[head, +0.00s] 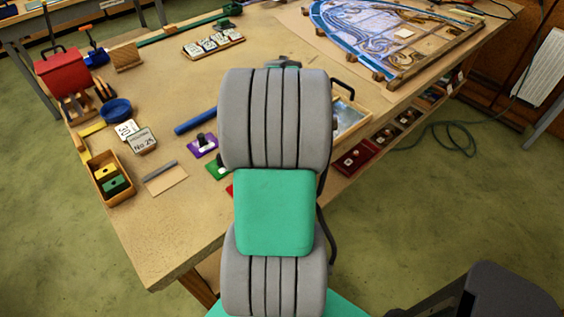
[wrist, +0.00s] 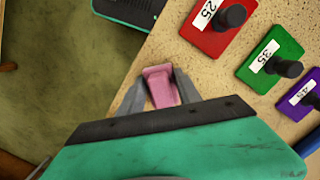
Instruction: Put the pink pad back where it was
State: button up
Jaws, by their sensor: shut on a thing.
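In the wrist view, the pink pad (wrist: 161,88) sits between the two grey fingers of my gripper (wrist: 158,92). My gripper is shut on it. The pad and fingers appear over the bench top near its edge; I cannot tell whether the pad touches the bench. In the head view my own arm hides my gripper and the pink pad.
Red (wrist: 218,25), green (wrist: 270,66) and purple (wrist: 303,102) plates with black knobs and number labels stand in a row beside my gripper. The bench's front left corner (head: 160,262) is clear.

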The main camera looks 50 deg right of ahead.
jog(key=shift+f, duration=0.2)
jog(key=o, duration=1.3)
notch_tip(320, 180, up, 12)
jog(key=d, duration=0.1)
jog(key=w+a+n+t+h, duration=0.1)
jog(key=w+a+n, duration=0.55)
jog(key=a, duration=0.65)
jog(key=a+f+n+t, duration=0.1)
jog(key=a, duration=0.5)
jog(key=a+f+n+t, duration=0.1)
jog(key=a+n, duration=0.1)
jog(key=a, duration=0.5)
jog(key=w+a+f+n+t, duration=0.1)
jog(key=a+n, duration=0.1)
jog(key=a, duration=0.4)
jog(key=shift+a+f+b, duration=0.2)
jog(key=shift+f+b, duration=0.15)
jog(key=shift+s, duration=0.1)
